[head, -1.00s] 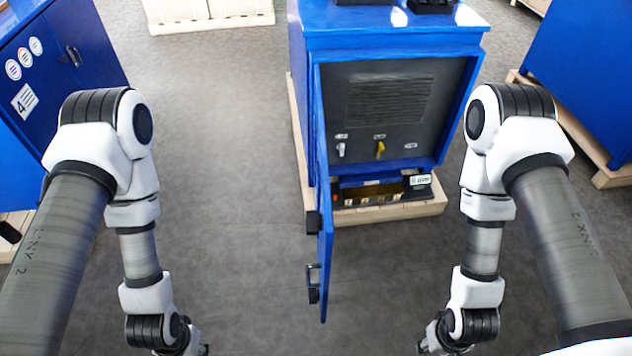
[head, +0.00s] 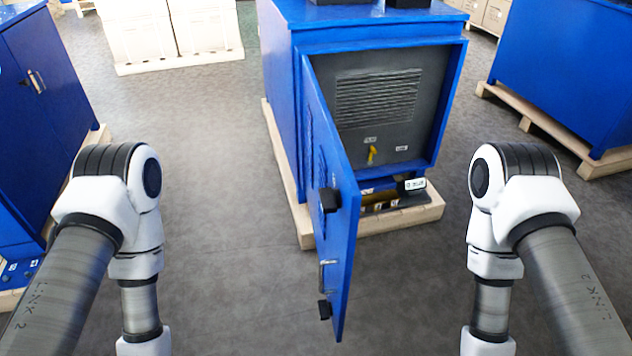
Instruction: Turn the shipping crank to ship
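A blue cabinet (head: 379,35) stands ahead with its front door (head: 333,215) swung open toward me. Inside is a dark grey panel (head: 408,135) with a louvred vent (head: 378,96). A small yellow crank (head: 372,155) sits on the panel below the vent, with small white labels near it that are too small to read. The open door covers the left part of the panel. Both my arms reach down at the sides of the picture, apart from the cabinet. Both my grippers are below the picture's lower edge and hidden.
The cabinet stands on a wooden pallet (head: 400,217); a low tray with a white label (head: 415,184) lies under the panel. Other blue cabinets stand at left (head: 45,120) and right (head: 570,80). Pale crates (head: 175,35) stand at the back left. Grey floor is free around the open door.

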